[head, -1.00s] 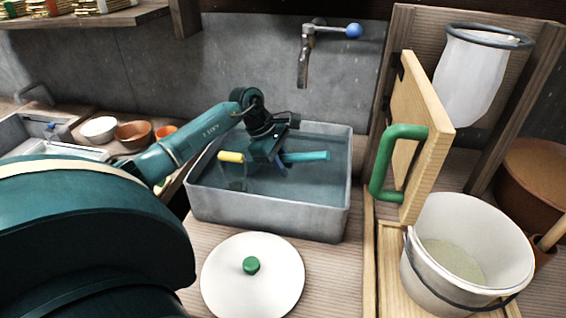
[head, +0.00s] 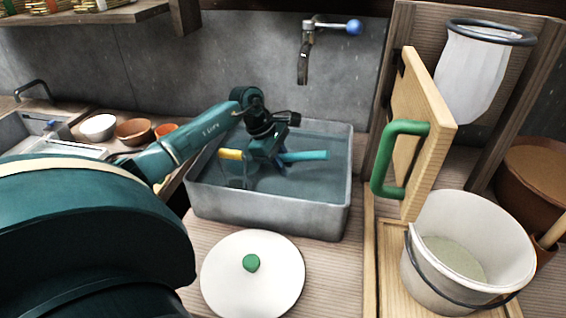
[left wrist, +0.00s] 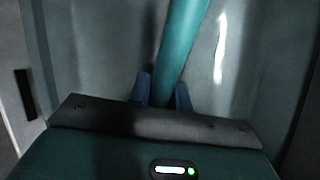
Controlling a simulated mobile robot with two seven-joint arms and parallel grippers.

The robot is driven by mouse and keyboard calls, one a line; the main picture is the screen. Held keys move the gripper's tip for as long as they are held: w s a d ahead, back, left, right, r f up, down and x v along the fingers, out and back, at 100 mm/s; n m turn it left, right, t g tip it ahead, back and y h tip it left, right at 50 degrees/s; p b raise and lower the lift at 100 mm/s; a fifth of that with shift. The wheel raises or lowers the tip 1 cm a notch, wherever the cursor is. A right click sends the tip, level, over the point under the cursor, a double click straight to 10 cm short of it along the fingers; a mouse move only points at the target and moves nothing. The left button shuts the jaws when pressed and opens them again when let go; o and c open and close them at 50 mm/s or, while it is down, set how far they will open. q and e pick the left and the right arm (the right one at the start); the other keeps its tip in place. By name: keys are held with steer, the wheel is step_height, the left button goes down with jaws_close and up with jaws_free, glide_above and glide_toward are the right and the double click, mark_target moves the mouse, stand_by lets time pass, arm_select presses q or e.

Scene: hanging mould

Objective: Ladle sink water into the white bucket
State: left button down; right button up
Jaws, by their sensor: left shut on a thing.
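The grey sink basin (head: 265,218) stands in the middle of the head view and holds water (head: 310,182). My left gripper (head: 276,166) is over the basin, shut on the teal handle (head: 308,156) of the ladle. The handle also runs up between the fingers in the left wrist view (left wrist: 180,50). A yellow part (head: 231,154) shows left of the gripper, in line with the handle; the ladle's cup cannot be made out clearly. The white bucket (head: 414,268) stands at the lower right, with pale matter at its bottom. My right gripper is not in view.
A wooden board (head: 437,130) with a green handle (head: 380,165) stands upright between basin and bucket. A tap (head: 304,65) hangs above the basin. A white lid (head: 250,290) lies in front. A white cloth bag (head: 468,75) hangs in a ring above the bucket.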

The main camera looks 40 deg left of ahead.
arm_select(q)
steer(key=shift+r, duration=0.3)
steer(key=shift+r+p, duration=0.3)
steer(key=shift+r, duration=0.1)
